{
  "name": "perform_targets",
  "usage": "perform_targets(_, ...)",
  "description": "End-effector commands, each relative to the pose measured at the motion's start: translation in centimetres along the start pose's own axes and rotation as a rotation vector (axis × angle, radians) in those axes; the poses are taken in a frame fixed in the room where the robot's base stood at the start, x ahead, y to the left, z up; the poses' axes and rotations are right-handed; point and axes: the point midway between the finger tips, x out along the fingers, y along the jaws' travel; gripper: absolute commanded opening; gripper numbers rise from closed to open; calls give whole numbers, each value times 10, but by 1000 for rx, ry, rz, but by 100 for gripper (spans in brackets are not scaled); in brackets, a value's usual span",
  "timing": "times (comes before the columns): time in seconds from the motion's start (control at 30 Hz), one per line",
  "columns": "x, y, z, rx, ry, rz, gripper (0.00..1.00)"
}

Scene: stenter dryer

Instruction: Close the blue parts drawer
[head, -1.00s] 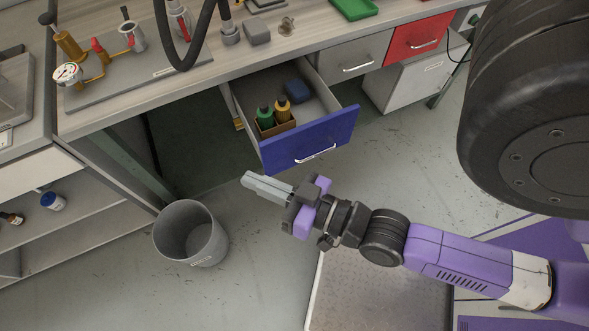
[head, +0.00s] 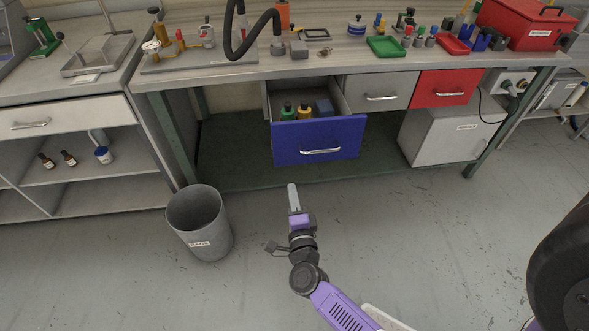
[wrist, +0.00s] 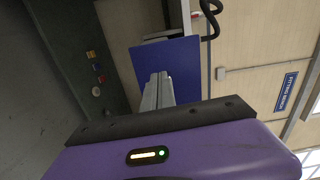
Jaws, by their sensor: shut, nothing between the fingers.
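The blue parts drawer (head: 318,138) is pulled out from under the workbench in the head view. Its front with a silver handle (head: 320,151) faces me, and a green-topped bottle, a yellow-topped bottle and a blue item show inside. My gripper (head: 293,190) is shut and empty, in front of and below the drawer front, a little left of the handle, with a gap between. In the wrist view the blue drawer front (wrist: 182,66) stands beyond the fingers (wrist: 157,84), which overlap its lower part in the picture. Its handle cannot be seen there.
A grey waste bin (head: 199,222) stands on the floor left of my gripper. A grey drawer (head: 380,92) and a red drawer (head: 446,87) to the right look shut. A white cabinet (head: 447,137) stands below them. The floor before the blue drawer is clear.

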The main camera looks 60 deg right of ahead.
Motion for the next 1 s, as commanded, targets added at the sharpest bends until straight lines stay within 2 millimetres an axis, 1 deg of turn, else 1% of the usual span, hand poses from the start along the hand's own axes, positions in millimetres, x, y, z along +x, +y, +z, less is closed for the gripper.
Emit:
perform_targets(0.07, 1, -1, -4, 34, 17, -2, 0)
perform_targets(0.17, 5, -2, -4, 43, 19, -4, 0)
perform_targets(0.27, 16, -2, -5, 43, 18, -4, 0)
perform_targets(0.7, 100, -2, -6, 41, 19, -5, 0)
perform_targets(0.83, 120, -2, -6, 40, 17, -5, 0)
perform_targets(1.0, 135, -2, -7, 41, 17, -4, 0)
